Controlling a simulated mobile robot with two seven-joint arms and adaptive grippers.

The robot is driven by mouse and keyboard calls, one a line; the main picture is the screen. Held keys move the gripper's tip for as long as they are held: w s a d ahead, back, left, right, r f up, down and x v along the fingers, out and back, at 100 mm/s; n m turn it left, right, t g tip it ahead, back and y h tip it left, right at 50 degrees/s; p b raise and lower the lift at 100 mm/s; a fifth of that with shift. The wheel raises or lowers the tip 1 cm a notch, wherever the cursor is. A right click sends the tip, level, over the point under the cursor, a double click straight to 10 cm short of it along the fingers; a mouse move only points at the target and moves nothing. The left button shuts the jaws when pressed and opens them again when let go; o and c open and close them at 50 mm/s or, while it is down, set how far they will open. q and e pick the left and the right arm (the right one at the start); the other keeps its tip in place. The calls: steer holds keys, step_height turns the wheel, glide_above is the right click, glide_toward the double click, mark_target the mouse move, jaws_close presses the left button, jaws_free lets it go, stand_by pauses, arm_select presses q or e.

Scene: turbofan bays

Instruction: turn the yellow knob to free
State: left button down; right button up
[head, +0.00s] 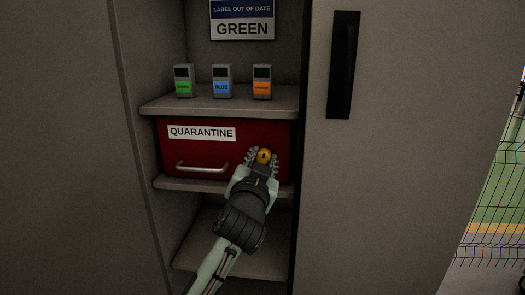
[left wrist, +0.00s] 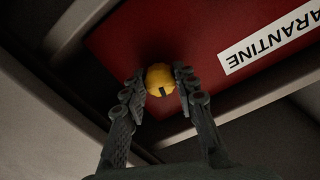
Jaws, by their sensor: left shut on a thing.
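The yellow knob (head: 264,156) sits on the right part of the front of the red quarantine drawer (head: 204,154). A dark mark shows on the knob's face. My left gripper (head: 263,157) is at the knob, with one finger on each side of it. The left wrist view also shows the knob (left wrist: 160,80) between the fingertips of my left gripper (left wrist: 163,82), which is shut on it. The knob's dark mark points toward the gripper's palm in that view. My right gripper is not in view.
A metal handle (head: 202,168) is on the drawer, left of the knob. Green (head: 184,81), blue (head: 222,81) and orange (head: 262,81) labelled devices stand on the shelf above. A cabinet door with a black handle (head: 343,65) is on the right.

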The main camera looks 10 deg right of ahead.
arm_select(q)
steer(key=m+p, duration=0.2)
steer(key=shift+r+m+p, duration=0.25)
steer(key=shift+m+p, duration=0.05)
steer(key=shift+m, duration=0.1)
steer(key=m+p, duration=0.1)
steer(key=m, duration=0.2)
steer(key=shift+f+m, duration=0.1)
steer(key=shift+m, duration=1.1)
steer(key=m, duration=0.6)
steer(key=shift+w+m, duration=0.1)
steer(key=shift+m, duration=0.3)
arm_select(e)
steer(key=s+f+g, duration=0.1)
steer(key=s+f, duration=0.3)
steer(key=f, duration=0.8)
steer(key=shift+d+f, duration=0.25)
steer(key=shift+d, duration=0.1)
arm_select(q)
steer(key=c, duration=1.2)
jaws_free()
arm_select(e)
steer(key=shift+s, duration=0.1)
